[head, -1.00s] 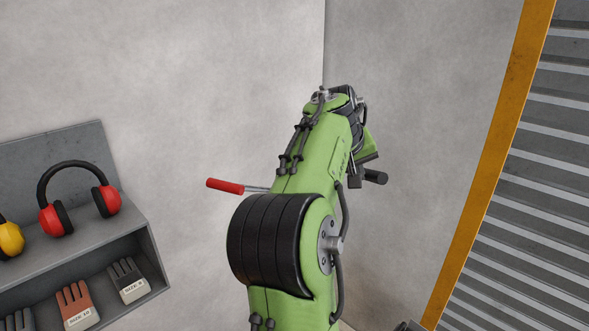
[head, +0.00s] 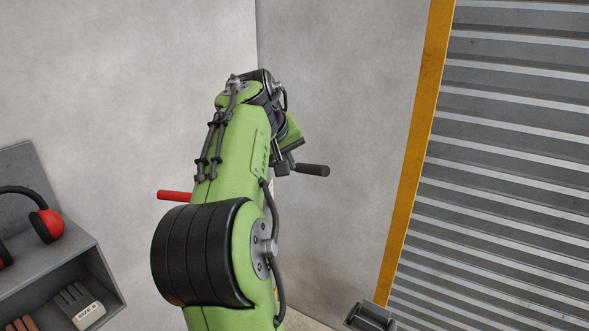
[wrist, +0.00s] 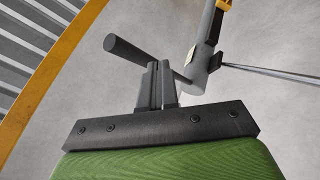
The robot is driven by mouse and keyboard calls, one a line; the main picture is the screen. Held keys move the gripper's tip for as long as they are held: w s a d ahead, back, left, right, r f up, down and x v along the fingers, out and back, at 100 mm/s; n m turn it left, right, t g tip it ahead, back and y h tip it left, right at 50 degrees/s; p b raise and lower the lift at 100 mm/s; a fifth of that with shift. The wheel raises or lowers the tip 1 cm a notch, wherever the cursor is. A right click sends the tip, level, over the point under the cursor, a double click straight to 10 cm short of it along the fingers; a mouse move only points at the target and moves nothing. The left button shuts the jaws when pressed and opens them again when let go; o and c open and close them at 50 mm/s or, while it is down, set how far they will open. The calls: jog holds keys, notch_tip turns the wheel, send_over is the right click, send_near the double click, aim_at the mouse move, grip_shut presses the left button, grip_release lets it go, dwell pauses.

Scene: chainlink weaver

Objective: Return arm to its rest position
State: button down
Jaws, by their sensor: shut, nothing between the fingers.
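My green arm fills the middle of the head view. My gripper (head: 279,167) is at its far end, partly hidden by the wrist. In the wrist view the two dark fingers of my gripper (wrist: 156,68) are together, with nothing between them. A dark grey cylindrical handle (wrist: 130,50) lies beyond the fingertips. It joins a grey crank-like arm (wrist: 200,62), and the fingers hide part of it. The dark handle also shows in the head view (head: 312,170), just right of the gripper. I cannot tell whether the fingers touch it.
A red handle (head: 175,196) sticks out left of my arm. A grey shelf (head: 85,252) with red earmuffs (head: 46,226) and gloves stands at left. A ribbed shutter (head: 500,170) with a yellow frame (head: 412,170) is at right. Plain walls stand behind.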

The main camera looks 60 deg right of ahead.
jog(key=v, duration=0.4)
jog(key=shift+r, duration=0.45)
jog(key=shift+s, duration=0.1)
